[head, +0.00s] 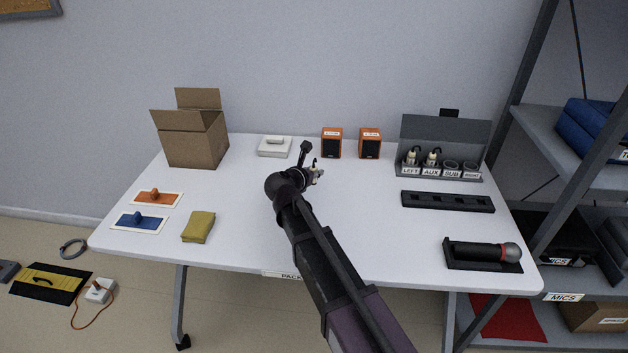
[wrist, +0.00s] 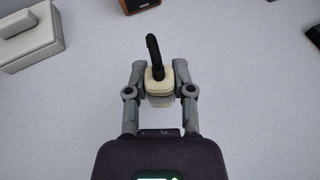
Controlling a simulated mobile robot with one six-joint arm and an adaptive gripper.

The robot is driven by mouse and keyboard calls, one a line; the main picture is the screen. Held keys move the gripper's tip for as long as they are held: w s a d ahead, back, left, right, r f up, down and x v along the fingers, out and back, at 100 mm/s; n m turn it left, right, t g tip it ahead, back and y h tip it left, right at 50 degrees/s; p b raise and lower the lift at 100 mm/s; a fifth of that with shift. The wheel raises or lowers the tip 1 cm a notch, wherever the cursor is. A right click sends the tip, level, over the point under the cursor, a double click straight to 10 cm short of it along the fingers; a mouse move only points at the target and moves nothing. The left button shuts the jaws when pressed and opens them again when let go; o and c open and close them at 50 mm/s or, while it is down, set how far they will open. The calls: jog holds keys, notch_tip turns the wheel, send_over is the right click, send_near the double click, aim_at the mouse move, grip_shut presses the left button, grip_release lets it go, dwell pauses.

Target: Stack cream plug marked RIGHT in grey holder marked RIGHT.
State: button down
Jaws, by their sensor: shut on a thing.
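A cream plug (wrist: 160,88) with a black cable stub is held between both fingers of my gripper (wrist: 160,76) in the wrist view. No marking on it can be read. In the head view my gripper (head: 314,173) holds it above the middle of the white table, left of and apart from the grey holder. The grey holder (head: 444,133) stands at the back right, with sockets labelled LEFT, AUX, SUB and a rightmost label, too small to read surely, that looks like RIGHT (head: 472,175). Cream plugs stand in LEFT and AUX; the SUB and rightmost sockets look empty.
Two orange speakers (head: 332,143) and a white box (head: 275,147) stand at the back. A black slotted strip (head: 447,201) and a microphone in a tray (head: 483,254) lie front of the holder. An open carton (head: 196,140) and a folded cloth (head: 198,227) are left.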

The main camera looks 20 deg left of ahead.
jog(key=shift+f+b, duration=0.7)
jog(key=shift+f, duration=0.35)
jog(key=shift+f, duration=0.1)
jog(key=shift+c, duration=2.4)
grip_release()
